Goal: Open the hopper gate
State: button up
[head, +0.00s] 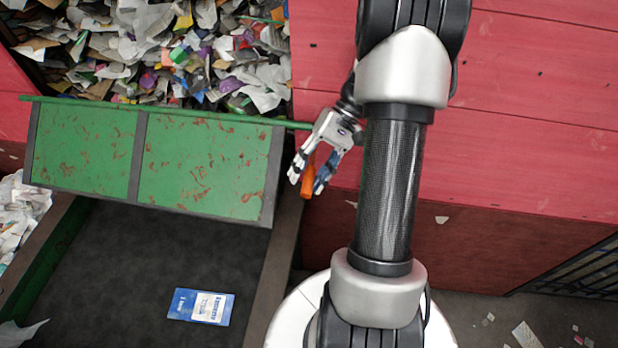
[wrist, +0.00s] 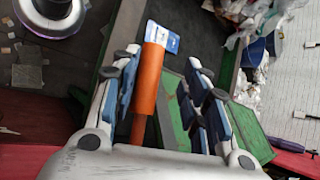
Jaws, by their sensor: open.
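The hopper gate (head: 85,150) is a green, rust-marked panel with dark frame strips, hanging below the heap of waste at the upper left of the head view. An orange handle (head: 308,180) is at the gate's right side; its link to the gate is not clear. In the wrist view the orange handle (wrist: 149,78) runs between my fingers. My gripper (head: 307,174) is open, with its fingers on either side of the handle. I see no clear grip on it. The fingers also show in the wrist view (wrist: 164,70).
Mixed paper and plastic waste (head: 150,55) fills the hopper behind the gate. The dark belt (head: 130,260) below carries a blue-and-white packet (head: 201,306). A red wall (head: 520,110) stands right of the gripper. Scraps lie on the floor at the lower right.

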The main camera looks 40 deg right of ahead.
notch_tip(320, 180, up, 8)
dwell(0.4)
dwell(0.3)
jog(key=s+a+f+n+t+h+b, duration=0.2)
jog(key=a+f+b, duration=0.4)
jog(key=a+b, duration=0.3)
jog(key=s+a+f+n+t+h+b, duration=0.3)
jog(key=s+a+f+n+h+b, duration=0.2)
jog(key=s+a+h+b, duration=0.2)
jog(key=a+b, duration=0.2)
jog(key=b, duration=0.1)
jog(key=shift+f, duration=0.35)
jog(key=shift+s, duration=0.1)
